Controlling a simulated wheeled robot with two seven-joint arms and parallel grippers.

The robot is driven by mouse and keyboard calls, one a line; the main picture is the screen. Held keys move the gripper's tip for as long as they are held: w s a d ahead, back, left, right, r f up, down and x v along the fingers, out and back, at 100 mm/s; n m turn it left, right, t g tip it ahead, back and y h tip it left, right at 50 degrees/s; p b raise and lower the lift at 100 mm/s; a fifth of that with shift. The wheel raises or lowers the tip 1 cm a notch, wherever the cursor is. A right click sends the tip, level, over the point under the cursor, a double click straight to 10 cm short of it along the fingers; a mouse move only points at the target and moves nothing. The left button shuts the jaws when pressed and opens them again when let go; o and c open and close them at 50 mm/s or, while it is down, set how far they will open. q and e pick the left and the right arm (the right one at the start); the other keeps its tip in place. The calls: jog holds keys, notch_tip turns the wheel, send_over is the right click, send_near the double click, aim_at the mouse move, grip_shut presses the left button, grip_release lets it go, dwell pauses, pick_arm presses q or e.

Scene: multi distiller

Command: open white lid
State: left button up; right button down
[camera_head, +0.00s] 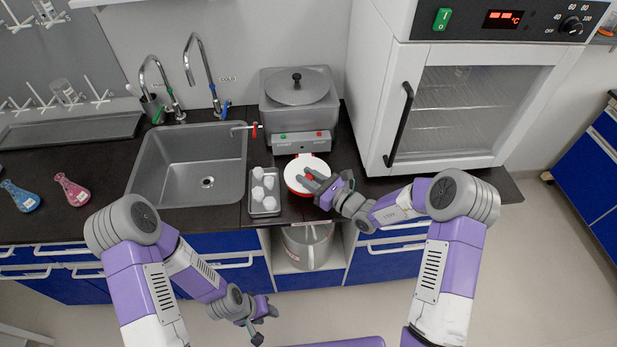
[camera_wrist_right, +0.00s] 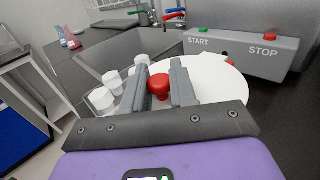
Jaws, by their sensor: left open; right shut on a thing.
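The white lid (camera_head: 296,166) is a round disc with a red knob, at the counter's front edge below the grey machine; red shows under its rim. The lid also fills much of the right wrist view (camera_wrist_right: 222,80). Its red knob (camera_wrist_right: 158,86) stands between the two fingers of my right gripper (camera_wrist_right: 160,88). My right gripper (camera_head: 313,180) is shut on this knob, and its fingers cover part of the lid. I cannot tell whether the lid is lifted. My left gripper (camera_head: 263,325) is open and empty, low in front of the cabinets.
A metal tray (camera_head: 252,207) with several white pieces lies just left of the lid. The grey machine (camera_head: 300,112) with START and STOP buttons stands behind. A sink (camera_head: 190,165) is to the left, an oven (camera_head: 450,110) to the right. A steel pot (camera_head: 305,247) stands below the counter.

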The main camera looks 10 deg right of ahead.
jog(key=shift+r+p, duration=0.45)
jog(key=shift+p, duration=0.2)
jog(key=w+r+m+g+p, duration=0.1)
jog(key=p, duration=0.3)
jog(key=w+r+m+g+h+p, duration=0.1)
jog(key=r+p, duration=0.1)
jog(key=p, duration=0.2)
jog(key=w+r+m+g+h+p, duration=0.1)
jog(key=r+g+p, duration=0.1)
jog(key=p, duration=0.2)
jog(key=shift+m, duration=0.4)
pick_arm(q)
notch_tip(320, 180, up, 15)
jog(key=p, duration=0.1)
pick_arm(e)
jog(key=shift+w+h, duration=0.25)
jog(key=shift+h, duration=0.05)
pick_arm(q)
jog(key=shift+f, duration=0.1)
jog(key=shift+c, duration=0.4)
